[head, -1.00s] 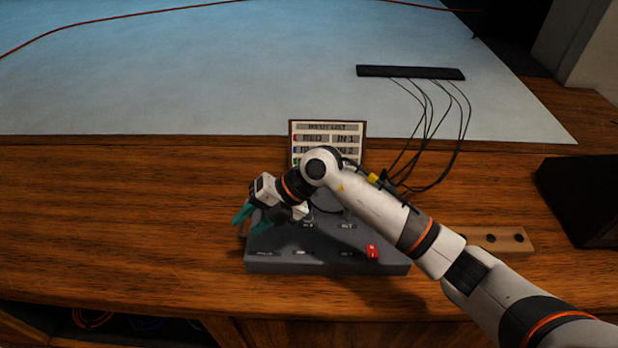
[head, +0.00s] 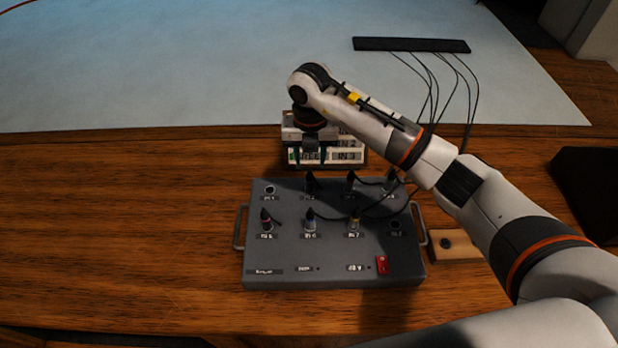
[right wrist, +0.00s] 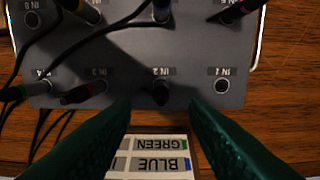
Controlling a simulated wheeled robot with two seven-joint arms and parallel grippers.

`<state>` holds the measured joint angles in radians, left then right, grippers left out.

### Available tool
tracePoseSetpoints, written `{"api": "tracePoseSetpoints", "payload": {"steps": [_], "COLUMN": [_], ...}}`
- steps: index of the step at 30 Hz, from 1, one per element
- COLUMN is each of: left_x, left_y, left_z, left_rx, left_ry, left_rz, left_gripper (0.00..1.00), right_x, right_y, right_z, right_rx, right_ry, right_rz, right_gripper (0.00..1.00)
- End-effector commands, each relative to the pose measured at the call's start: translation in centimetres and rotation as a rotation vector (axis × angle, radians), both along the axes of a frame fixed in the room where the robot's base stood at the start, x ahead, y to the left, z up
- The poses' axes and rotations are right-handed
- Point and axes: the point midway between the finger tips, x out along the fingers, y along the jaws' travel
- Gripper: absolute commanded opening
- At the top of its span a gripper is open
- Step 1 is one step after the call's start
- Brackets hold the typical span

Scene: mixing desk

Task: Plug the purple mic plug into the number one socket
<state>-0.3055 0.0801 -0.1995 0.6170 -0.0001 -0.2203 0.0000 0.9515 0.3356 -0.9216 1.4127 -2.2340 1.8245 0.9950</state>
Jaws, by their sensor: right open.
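The grey mixing box (head: 290,257) has two rows of numbered sockets. The IN 1 socket (head: 270,190), back left, is empty; it also shows empty in the right wrist view (right wrist: 222,86). A dark plug with a pink-purple band (head: 266,219) stands in IN 5; it shows at the top of the right wrist view (right wrist: 232,11). It looks like the purple plug, though its shade is hard to tell. My right gripper (head: 310,156) is open and empty, pointing down behind the box, in front of the list card. My left gripper is not in view.
Other plugs, including a blue one (head: 310,222) and a yellow one (head: 354,222), stand in the box with black cables. IN 8 (head: 396,226) is empty. The input list card (head: 350,156) stands behind. A wooden block (head: 455,245) lies right; the desk is clear left.

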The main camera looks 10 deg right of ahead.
Motion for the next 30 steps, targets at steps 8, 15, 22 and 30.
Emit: {"api": "tracePoseSetpoints", "payload": {"steps": [8,15,22,30], "left_x": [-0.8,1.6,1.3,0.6], "left_y": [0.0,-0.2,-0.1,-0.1], "left_z": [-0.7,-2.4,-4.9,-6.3], "left_rx": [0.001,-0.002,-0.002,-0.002], "left_ry": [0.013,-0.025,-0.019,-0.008], "left_rz": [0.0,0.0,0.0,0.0], "left_gripper": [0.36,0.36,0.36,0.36], "right_x": [0.0,-0.1,0.0,0.0], "right_y": [0.1,0.1,0.0,0.0], "right_z": [-0.9,-3.6,-7.0,-9.0], "right_rx": [0.002,0.002,0.0,0.002], "right_ry": [0.001,0.002,0.001,0.0], "right_rz": [0.001,0.0,0.001,0.001], "right_gripper": [0.41,0.41,0.41,0.41]}}
